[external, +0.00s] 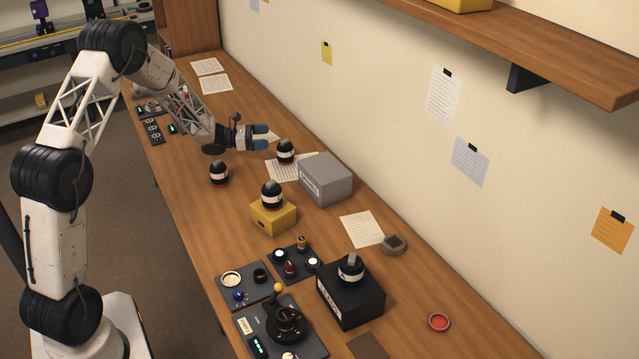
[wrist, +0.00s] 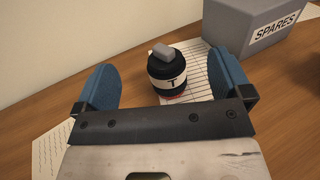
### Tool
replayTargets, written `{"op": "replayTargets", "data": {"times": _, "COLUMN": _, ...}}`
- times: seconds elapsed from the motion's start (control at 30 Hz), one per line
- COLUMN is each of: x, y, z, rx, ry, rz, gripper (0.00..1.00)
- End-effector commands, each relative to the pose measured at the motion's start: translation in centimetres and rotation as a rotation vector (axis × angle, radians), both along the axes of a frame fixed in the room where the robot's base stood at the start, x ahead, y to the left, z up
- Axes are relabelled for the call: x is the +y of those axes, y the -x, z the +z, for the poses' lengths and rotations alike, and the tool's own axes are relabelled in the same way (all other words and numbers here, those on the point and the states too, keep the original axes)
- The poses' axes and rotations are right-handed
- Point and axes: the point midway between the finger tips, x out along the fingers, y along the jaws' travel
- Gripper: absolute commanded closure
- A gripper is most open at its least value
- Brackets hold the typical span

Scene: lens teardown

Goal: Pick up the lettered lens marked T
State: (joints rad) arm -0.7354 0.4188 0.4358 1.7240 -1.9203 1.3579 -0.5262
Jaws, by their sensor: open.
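The lens marked T (wrist: 167,75) is a black upright cylinder with a white band and a grey top piece. In the wrist view it stands ahead of my gripper (wrist: 166,88), between the lines of its two blue fingers. The fingers are open and do not touch it. In the external view my gripper (external: 266,135) points at a black lens (external: 286,152) near the wall, beside the grey box. That lens stands on or at the edge of a paper sheet. Its letter is too small to read in the external view.
A grey box marked SPARES (wrist: 262,28) stands right of the lens; it also shows in the external view (external: 326,178). Other black lenses stand on the bare table (external: 219,172), on a yellow box (external: 272,195) and on a black box (external: 351,269). Electronic panels lie at the front.

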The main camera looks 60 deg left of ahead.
Motion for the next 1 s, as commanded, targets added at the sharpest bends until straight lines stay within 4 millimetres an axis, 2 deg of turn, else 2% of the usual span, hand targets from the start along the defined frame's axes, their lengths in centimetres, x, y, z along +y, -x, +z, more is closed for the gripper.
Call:
{"op": "replayTargets", "data": {"times": 0.03, "x": 0.0, "y": 0.0, "z": -1.6, "rx": 0.003, "ry": 0.003, "rz": 0.0, "gripper": 0.03}}
{"op": "replayTargets", "data": {"times": 0.1, "x": 0.0, "y": 0.0, "z": -3.1, "rx": 0.002, "ry": 0.001, "rz": -0.001, "gripper": 0.03}}
{"op": "replayTargets", "data": {"times": 0.2, "x": 0.0, "y": 0.0, "z": -4.7, "rx": 0.001, "ry": 0.0, "rz": -0.001, "gripper": 0.03}}
{"op": "replayTargets", "data": {"times": 0.3, "x": 0.0, "y": 0.0, "z": -5.5, "rx": 0.0, "ry": -0.001, "rz": -0.001, "gripper": 0.03}}
{"op": "replayTargets", "data": {"times": 0.73, "x": 0.0, "y": -0.1, "z": -5.8, "rx": 0.0, "ry": -0.001, "rz": -0.001, "gripper": 0.03}}
{"op": "replayTargets", "data": {"times": 1.0, "x": -0.9, "y": -1.9, "z": -5.8, "rx": 0.0, "ry": -0.001, "rz": -0.002, "gripper": 0.03}}
